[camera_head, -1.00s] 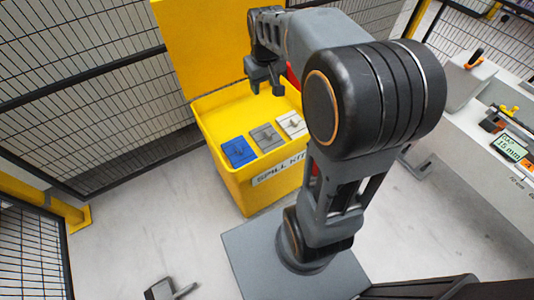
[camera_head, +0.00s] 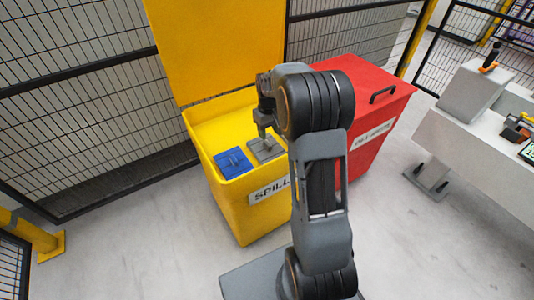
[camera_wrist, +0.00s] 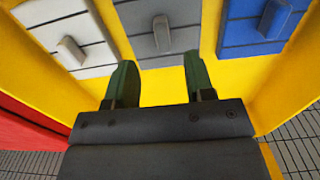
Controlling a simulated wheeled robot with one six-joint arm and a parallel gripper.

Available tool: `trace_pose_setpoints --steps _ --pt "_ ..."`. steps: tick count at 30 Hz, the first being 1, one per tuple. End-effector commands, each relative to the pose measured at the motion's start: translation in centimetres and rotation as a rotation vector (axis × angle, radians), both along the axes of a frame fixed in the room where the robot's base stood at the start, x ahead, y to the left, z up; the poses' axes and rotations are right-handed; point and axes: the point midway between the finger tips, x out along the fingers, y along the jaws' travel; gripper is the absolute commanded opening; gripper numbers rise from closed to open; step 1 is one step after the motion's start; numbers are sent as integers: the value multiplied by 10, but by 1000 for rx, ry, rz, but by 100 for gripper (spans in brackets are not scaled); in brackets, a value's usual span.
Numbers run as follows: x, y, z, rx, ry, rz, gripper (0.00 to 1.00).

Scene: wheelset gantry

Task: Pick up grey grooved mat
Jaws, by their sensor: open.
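The grey grooved mat (camera_head: 264,154) lies in the yellow spill kit bin (camera_head: 231,195), with a raised tab on top. In the wrist view the grey mat (camera_wrist: 137,28) is at the top middle, its tab just beyond the fingers. My gripper (camera_head: 263,134) is over the grey mat; in the wrist view my gripper (camera_wrist: 160,80) is open and empty, with its two fingers apart and short of the tab. In the head view my gripper and arm hide part of the mat.
A blue mat (camera_head: 233,162) lies beside the grey one; a white mat (camera_wrist: 68,37) lies on its other side. The bin's yellow lid (camera_head: 215,45) stands up behind. A red bin (camera_head: 375,115) adjoins on the right. Mesh fencing (camera_head: 80,85) is behind.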

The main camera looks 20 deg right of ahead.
Motion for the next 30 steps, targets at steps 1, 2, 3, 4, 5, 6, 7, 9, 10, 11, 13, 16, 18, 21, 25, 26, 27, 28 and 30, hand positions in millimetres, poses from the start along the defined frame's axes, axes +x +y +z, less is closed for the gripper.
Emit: trace_pose_setpoints --steps 1,2,3,4,5,6,7,9,10,11,13,16,18,21,25,26,27,28,30 --pt "0 0 -8 0 1 0 49" --pt "0 0 -11 0 0 0 49" --pt "0 0 -13 0 -1 0 49" --pt "0 0 -15 0 -1 0 49" --pt "0 0 -16 0 -1 0 49" --pt "0 0 -17 0 -1 0 49" --pt "0 0 -18 0 -1 0 49" --pt "0 0 -20 0 -1 0 49" --pt "1 0 -21 0 -1 0 49" --pt "1 1 -23 0 -1 0 49" --pt "1 1 -29 0 0 0 49" --pt "3 2 -42 0 0 0 49" --pt "5 3 -53 0 0 0 49" --pt "5 3 -65 0 0 -1 49" --pt "5 3 -71 -1 -2 -1 49" --pt "5 3 -71 -1 -2 -1 49" --pt "5 3 -70 -1 -2 -1 49" --pt "5 3 -70 -1 -2 -1 49" --pt "5 3 -70 -1 -2 -1 49"
